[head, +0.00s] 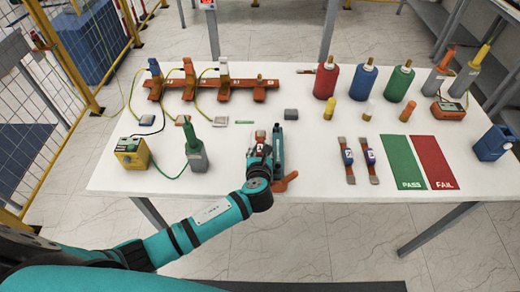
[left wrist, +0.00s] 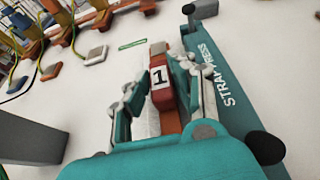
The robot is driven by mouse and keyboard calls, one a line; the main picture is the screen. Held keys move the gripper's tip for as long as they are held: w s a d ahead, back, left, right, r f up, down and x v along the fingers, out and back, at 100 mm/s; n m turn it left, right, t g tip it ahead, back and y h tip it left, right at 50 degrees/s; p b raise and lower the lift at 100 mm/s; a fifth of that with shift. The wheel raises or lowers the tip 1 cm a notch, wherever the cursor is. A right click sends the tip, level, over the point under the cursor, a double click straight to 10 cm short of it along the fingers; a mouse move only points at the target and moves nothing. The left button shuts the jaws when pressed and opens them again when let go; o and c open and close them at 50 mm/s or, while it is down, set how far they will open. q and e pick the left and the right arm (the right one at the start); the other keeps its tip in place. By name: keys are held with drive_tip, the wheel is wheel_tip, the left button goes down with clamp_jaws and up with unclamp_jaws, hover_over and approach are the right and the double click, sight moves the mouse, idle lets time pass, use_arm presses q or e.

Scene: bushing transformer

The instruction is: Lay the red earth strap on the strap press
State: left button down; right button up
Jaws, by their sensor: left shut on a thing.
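The red earth strap, with a white label marked 1, is between the fingers of my left gripper (head: 260,152). In the left wrist view the strap (left wrist: 161,78) runs lengthwise between the two finger pads (left wrist: 158,100), which are shut on it. The teal strap press (head: 278,150) is just right of the gripper in the head view, with its orange handle (head: 285,182) near the table's front edge. The press's lettered bar (left wrist: 225,85) lies right of the strap in the left wrist view. I cannot tell whether the strap touches the press. My right gripper is not in view.
A green-topped grey device (head: 195,150) and a yellow box (head: 132,152) stand left.

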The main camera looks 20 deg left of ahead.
use_arm(q)
drive_tip(key=shift+f, duration=0.15)
drive_tip(key=c, duration=1)
unclamp_jaws()
drive_tip(key=shift+c, duration=0.2)
drive_tip(key=shift+s, duration=0.1)
